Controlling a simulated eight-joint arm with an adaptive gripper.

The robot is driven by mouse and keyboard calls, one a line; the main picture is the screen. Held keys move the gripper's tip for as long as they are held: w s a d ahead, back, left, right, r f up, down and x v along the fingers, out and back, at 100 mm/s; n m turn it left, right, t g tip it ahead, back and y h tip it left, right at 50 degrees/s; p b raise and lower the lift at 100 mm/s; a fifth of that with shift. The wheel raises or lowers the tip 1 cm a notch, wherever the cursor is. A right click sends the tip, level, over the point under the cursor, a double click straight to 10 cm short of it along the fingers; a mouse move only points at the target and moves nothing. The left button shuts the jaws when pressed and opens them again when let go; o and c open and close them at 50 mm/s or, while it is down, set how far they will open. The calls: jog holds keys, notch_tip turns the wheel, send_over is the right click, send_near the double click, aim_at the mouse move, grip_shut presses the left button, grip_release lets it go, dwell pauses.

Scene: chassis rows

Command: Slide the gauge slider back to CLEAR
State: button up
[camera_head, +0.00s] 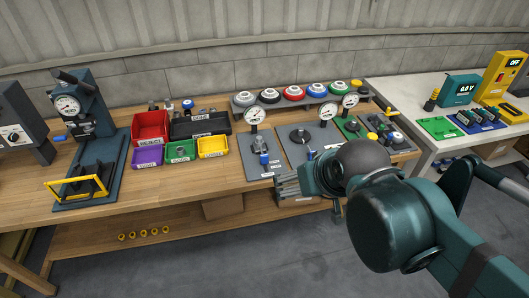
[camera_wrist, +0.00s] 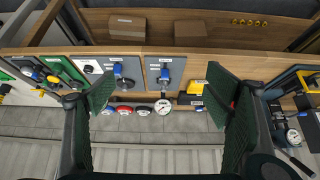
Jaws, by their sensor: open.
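I cannot single out the gauge slider, and no CLEAR mark is readable. A grey plate with a round gauge (camera_head: 254,115) and a blue-topped part (camera_head: 264,158) stands mid-bench. A second grey plate beside it has another gauge (camera_head: 328,111) and a blue part (camera_head: 310,154). In the wrist view, blue-topped parts (camera_wrist: 165,74) and (camera_wrist: 118,70) show on the two plates, with a white gauge (camera_wrist: 163,105) below. My gripper (camera_head: 285,187) is open and empty near the bench's front edge. Its green pads frame these plates in the wrist view (camera_wrist: 160,82).
Red (camera_head: 150,128), black, purple, green and yellow bins stand left of the plates. A press with a gauge (camera_head: 68,104) stands farther left. Several coloured round parts line a rear shelf (camera_head: 290,100). A white table (camera_head: 455,143) with devices is at right.

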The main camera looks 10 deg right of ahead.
jog(key=shift+w+r, duration=0.55)
jog(key=shift+w, duration=0.15)
jog(key=c, duration=1.1)
jog(key=shift+g, duration=0.6)
jog(key=w, duration=0.1)
jog(key=w+r, duration=0.1)
jog(key=w+r+p, duration=0.1)
jog(key=shift+w, duration=0.35)
grip_shut()
jog(key=w+g+p, duration=0.3)
jog(key=w+g, duration=0.1)
jog(key=w, duration=1.5)
jog(key=w+f+g+p, duration=0.3)
jog(key=w+f+g, duration=0.1)
jog(key=w+f, duration=1.2)
jog(key=shift+w+a+f+g, duration=0.2)
jog(key=shift+w+f+g, duration=0.1)
jog(key=shift+w, duration=1.05)
